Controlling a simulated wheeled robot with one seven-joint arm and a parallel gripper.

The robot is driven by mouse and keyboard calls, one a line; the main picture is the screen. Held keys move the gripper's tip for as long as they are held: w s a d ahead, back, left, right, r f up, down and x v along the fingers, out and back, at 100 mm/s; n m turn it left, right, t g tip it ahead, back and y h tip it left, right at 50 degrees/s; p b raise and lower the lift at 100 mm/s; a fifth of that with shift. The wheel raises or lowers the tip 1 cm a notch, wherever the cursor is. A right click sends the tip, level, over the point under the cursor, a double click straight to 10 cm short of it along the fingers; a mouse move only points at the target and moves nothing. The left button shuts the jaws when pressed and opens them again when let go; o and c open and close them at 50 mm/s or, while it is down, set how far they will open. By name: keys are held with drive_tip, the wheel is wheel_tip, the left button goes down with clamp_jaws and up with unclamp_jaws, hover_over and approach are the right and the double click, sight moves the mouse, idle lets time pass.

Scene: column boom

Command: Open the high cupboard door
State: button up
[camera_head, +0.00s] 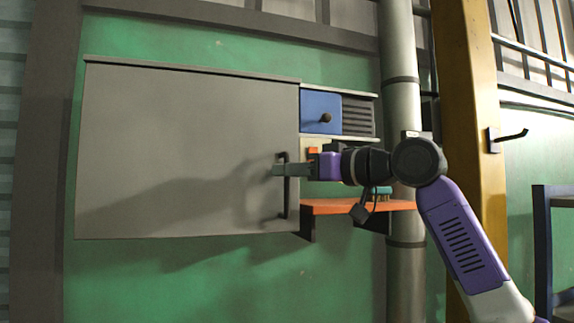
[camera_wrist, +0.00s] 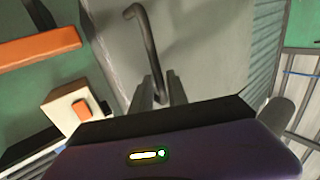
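The high cupboard has a wide grey door (camera_head: 170,130) on the green wall in the head view. It looks shut, with no gap visible along its right edge. A dark upright bar handle (camera_head: 286,205) is near that edge; it also shows in the wrist view (camera_wrist: 145,40). My gripper (camera_head: 284,170) reaches in from the right at the handle's middle. In the wrist view its two fingers (camera_wrist: 160,88) stand close together on either side of the bar. They look shut on it, though the contact itself is partly hidden.
Right of the door are a blue box with a dark knob (camera_head: 321,112), a grey vent (camera_head: 358,116) and an orange shelf (camera_head: 350,207). A grey pipe (camera_head: 404,260) and a yellow post (camera_head: 470,120) stand farther right. The wall below the door is clear.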

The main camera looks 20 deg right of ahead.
drive_tip(key=shift+w+a, duration=0.2)
drive_tip(key=shift+w, duration=0.15)
clamp_jaws()
idle(1.2)
